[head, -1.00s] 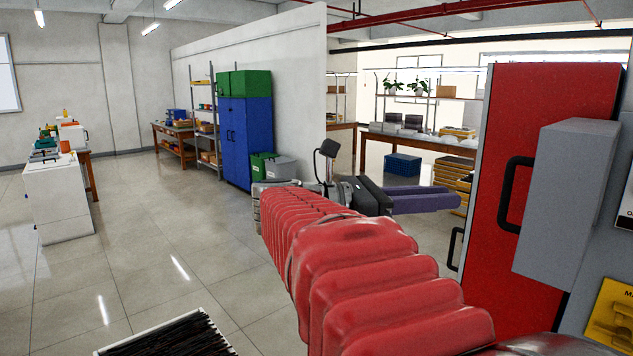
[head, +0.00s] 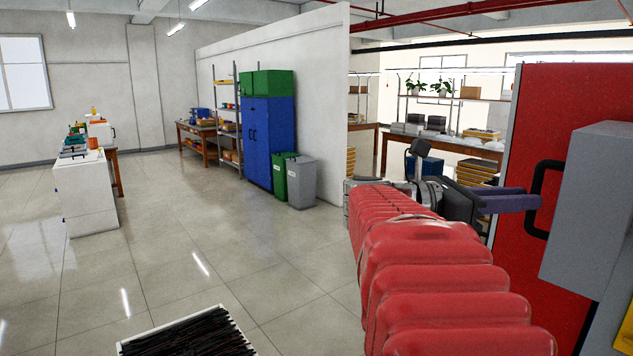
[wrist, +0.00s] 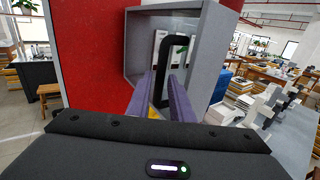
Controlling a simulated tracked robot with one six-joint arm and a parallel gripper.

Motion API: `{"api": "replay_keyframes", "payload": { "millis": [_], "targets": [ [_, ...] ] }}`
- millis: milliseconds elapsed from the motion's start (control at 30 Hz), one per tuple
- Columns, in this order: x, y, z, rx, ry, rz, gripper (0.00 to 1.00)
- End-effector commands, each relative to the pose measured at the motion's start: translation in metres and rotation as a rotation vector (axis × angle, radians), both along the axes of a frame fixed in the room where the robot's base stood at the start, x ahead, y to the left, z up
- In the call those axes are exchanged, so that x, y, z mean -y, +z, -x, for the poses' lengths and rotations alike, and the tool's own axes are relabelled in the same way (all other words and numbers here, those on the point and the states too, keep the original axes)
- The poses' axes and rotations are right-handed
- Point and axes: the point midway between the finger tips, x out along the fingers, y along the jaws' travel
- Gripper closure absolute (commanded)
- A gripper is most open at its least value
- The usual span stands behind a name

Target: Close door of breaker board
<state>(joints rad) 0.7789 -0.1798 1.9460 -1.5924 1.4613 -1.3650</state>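The grey breaker board box (head: 590,205) stands out at the right of the head view, in front of a red panel. A black loop handle (head: 534,200) shows at its left edge. In the wrist view the grey box (wrist: 205,60) shows a recessed front with pale parts inside, and the handle (wrist: 167,75) crosses in front of it. My gripper (head: 535,202) has purple fingers, which overlap the handle in the head view. In the wrist view my gripper (wrist: 163,90) is open, with the handle's lower part between its spread fingers; contact cannot be told.
The red panel (head: 545,270) rises beside the box. A yellow item (head: 624,325) is at the right edge. A tray of dark rods (head: 185,335) is at the bottom. Shelves and tables stand behind. The floor (head: 190,240) at left is clear.

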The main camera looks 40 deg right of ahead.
Motion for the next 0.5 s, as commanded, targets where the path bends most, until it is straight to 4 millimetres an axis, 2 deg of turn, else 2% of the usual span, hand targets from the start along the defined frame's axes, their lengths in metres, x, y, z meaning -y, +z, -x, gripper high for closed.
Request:
{"api": "replay_keyframes", "payload": {
  "millis": [200,500],
  "targets": [
    [0.018,0.000,0.015,-0.001,-0.002,0.001,0.80],
    [0.028,0.000,0.022,0.000,0.000,0.000,0.80]
  ]
}}
